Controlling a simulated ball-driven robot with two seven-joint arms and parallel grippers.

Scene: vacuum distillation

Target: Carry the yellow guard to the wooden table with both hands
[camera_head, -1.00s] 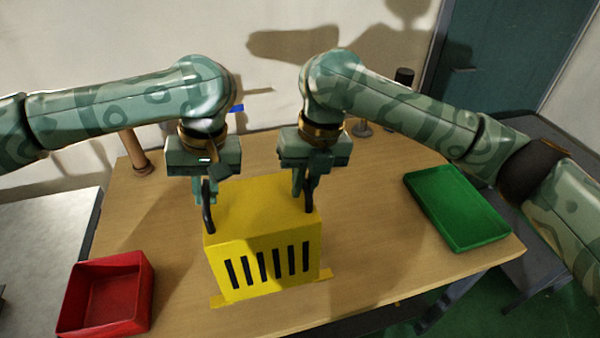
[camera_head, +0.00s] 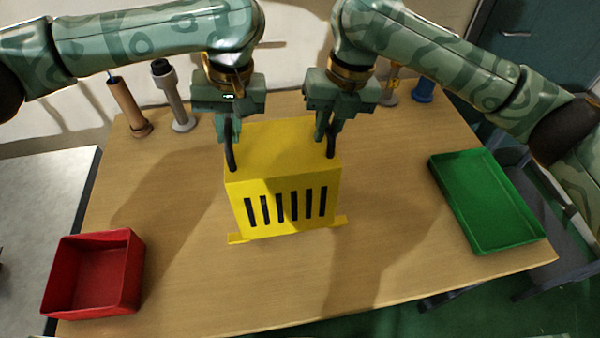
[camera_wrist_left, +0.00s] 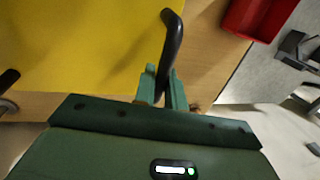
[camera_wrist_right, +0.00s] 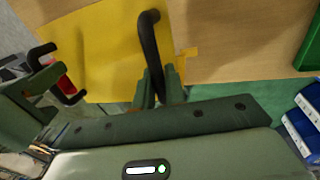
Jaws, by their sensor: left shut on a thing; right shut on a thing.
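The yellow guard (camera_head: 283,150) is a box with black slots in its front face and a black handle on each side. It is upright over the middle of the wooden table (camera_head: 390,220); I cannot tell whether its base touches the top. My left gripper (camera_head: 228,135) is shut on the left black handle (camera_wrist_left: 172,35). My right gripper (camera_head: 326,132) is shut on the right black handle (camera_wrist_right: 150,40). The guard's yellow top also shows in the left wrist view (camera_wrist_left: 80,45) and the right wrist view (camera_wrist_right: 105,50). Its back is hidden.
A red bin (camera_head: 95,275) stands at the table's front left. A green tray (camera_head: 485,200) lies at the right edge. A brown post (camera_head: 128,105) and a grey post (camera_head: 172,95) stand at the back left. A blue object (camera_head: 423,90) is at the back right. The front middle is clear.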

